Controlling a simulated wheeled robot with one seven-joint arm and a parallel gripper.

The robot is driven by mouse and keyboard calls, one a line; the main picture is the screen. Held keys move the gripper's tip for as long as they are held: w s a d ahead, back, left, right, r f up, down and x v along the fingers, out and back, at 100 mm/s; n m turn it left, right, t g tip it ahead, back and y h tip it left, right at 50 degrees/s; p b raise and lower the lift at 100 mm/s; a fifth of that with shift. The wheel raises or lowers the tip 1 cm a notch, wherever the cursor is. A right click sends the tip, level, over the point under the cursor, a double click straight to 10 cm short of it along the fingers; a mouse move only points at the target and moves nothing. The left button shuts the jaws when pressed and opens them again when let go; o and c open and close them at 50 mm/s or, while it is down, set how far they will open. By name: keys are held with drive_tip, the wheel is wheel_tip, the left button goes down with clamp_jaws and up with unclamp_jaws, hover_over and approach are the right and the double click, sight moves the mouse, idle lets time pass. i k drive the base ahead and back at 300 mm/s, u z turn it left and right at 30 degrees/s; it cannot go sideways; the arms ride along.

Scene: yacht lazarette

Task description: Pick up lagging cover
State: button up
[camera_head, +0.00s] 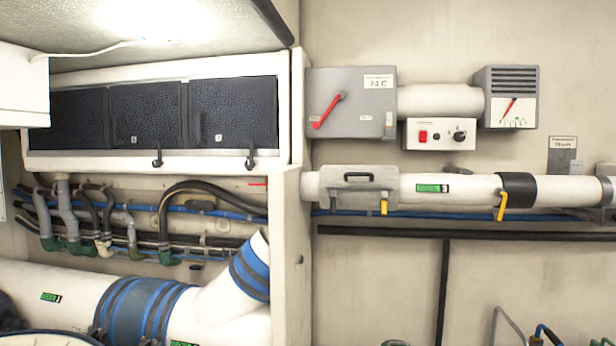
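No part is labelled as the lagging cover, so I cannot tell for certain which one it is. A grey shell with a black handle (357,190) sits around the left part of the white wall pipe (462,189), right of centre, and may be it. A yellow lever hangs at its lower right. Other wraps in view are a black band (516,190) on the same pipe and a blue wrap with dark straps (136,308) around the large white pipe at lower left. My gripper is not in view.
A grey switch box (352,103) with a red lever, a gauge box (507,97) and a small control box (440,134) are on the wall above the pipe. Dark-fronted lockers (145,115) and a white partition (291,250) stand left. Hoses run below the lockers.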

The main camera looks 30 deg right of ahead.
sight(339, 178)
drive_tip(key=z, duration=0.5)
drive_tip(key=i, duration=0.85)
drive_tip(key=z, duration=0.75)
